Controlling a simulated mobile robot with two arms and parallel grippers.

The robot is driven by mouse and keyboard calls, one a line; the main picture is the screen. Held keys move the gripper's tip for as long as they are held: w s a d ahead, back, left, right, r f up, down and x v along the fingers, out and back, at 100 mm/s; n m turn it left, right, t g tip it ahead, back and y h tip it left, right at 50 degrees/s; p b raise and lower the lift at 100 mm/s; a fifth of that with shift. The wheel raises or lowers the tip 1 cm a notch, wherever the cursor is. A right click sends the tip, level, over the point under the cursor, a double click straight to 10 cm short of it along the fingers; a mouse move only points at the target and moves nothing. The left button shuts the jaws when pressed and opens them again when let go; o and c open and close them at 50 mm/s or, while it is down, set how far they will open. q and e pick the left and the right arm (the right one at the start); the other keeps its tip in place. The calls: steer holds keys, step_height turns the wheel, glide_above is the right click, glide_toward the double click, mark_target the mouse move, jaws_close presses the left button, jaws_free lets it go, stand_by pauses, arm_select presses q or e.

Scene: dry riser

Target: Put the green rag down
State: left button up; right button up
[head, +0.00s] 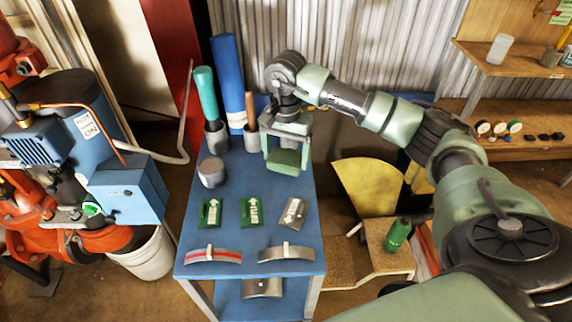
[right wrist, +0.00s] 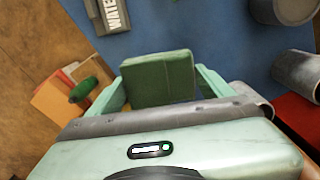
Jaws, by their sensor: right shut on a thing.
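The green rag (head: 285,161) is a folded, dark green block in the jaws of my right gripper (head: 286,152). In the right wrist view the rag (right wrist: 158,78) sits between the two pale green fingers of the right gripper (right wrist: 160,84). My right gripper is shut on it and points down over the back right part of the blue table (head: 225,180). I cannot tell whether the rag touches the tabletop. My left gripper does not show.
Two green labelled plates (head: 210,213) (head: 251,212) and a grey one (head: 293,212) lie mid-table. Curved gauge-like pieces (head: 213,256) (head: 286,254) lie in front. Grey cups (head: 211,172) (head: 216,136) stand left of the gripper. Red pump machinery (head: 75,240) stands left.

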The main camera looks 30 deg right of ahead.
mark_target(286, 158)
step_height(286, 158, down, 4)
steer(key=shift+s+r, duration=0.1)
steer(key=shift+r, duration=0.05)
steer(key=shift+f, duration=0.2)
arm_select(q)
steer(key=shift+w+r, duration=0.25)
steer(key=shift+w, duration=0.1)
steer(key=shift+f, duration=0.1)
arm_select(e)
steer(key=shift+f, duration=0.2)
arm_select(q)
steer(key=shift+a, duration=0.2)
arm_select(e)
steer(key=o, duration=1.1)
steer(key=shift+r, duration=0.15)
